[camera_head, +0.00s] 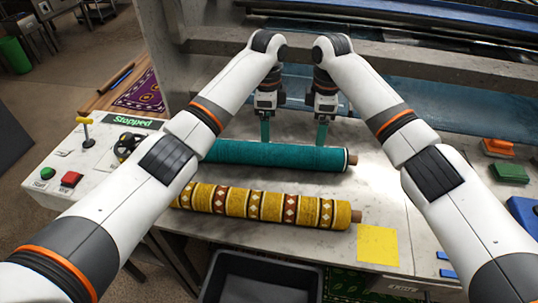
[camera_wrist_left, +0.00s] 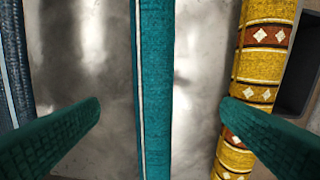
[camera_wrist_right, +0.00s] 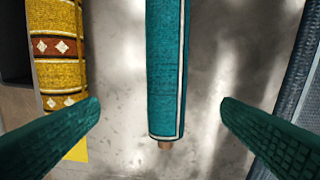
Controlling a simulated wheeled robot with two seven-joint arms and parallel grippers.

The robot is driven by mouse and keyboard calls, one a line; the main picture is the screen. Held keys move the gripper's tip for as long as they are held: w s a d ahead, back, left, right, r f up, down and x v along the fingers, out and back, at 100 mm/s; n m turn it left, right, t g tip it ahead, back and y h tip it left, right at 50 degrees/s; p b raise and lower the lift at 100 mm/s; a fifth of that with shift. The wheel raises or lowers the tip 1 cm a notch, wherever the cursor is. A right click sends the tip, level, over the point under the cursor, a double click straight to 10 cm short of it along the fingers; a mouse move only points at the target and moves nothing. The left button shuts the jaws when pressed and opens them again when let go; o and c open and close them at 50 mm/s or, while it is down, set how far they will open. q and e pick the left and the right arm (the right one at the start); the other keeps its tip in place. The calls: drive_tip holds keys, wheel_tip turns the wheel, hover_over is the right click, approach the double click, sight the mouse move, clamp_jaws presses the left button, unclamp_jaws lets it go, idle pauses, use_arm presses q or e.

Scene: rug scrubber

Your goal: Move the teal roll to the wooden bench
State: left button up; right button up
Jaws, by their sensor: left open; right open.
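The teal roll (camera_head: 270,155) lies across the grey metal table, its wooden core end showing at the right. In the left wrist view the teal roll (camera_wrist_left: 154,90) runs between the two open fingers of my left gripper (camera_wrist_left: 155,120), apart from both. In the right wrist view the roll (camera_wrist_right: 165,70) and its core end sit between the open fingers of my right gripper (camera_wrist_right: 160,115), touching neither. In the head view my left gripper (camera_head: 265,128) and right gripper (camera_head: 322,132) are above the roll's far side.
A yellow patterned roll (camera_head: 265,207) lies in front of the teal one, with a yellow sheet (camera_head: 377,245) beside it. A control panel (camera_head: 85,160) reading "Stopped" is at left. A dark bin (camera_head: 262,280) stands below the front edge. Brushes (camera_head: 508,172) lie at right.

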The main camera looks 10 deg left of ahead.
sight(268, 146)
use_arm(q)
drive_tip(key=shift+w+f, duration=0.9)
drive_tip(key=shift+f, duration=0.05)
use_arm(e)
drive_tip(key=shift+w+f, duration=0.9)
use_arm(q)
drive_tip(key=shift+s+r, duration=0.2)
drive_tip(key=shift+s, duration=0.05)
use_arm(e)
drive_tip(key=shift+s+r, duration=0.2)
drive_tip(key=shift+s, duration=0.05)
use_arm(q)
drive_tip(key=shift+s, duration=0.2)
use_arm(e)
drive_tip(key=shift+s, duration=0.2)
use_arm(q)
drive_tip(key=shift+f, duration=0.3)
use_arm(e)
drive_tip(key=shift+f, duration=0.25)
use_arm(q)
wheel_tip(268, 146, down, 11)
drive_tip(key=shift+w+f, duration=0.15)
drive_tip(key=shift+f, duration=0.05)
use_arm(e)
wheel_tip(268, 146, down, 12)
drive_tip(key=shift+w+r, duration=0.15)
drive_tip(key=shift+r, duration=0.1)
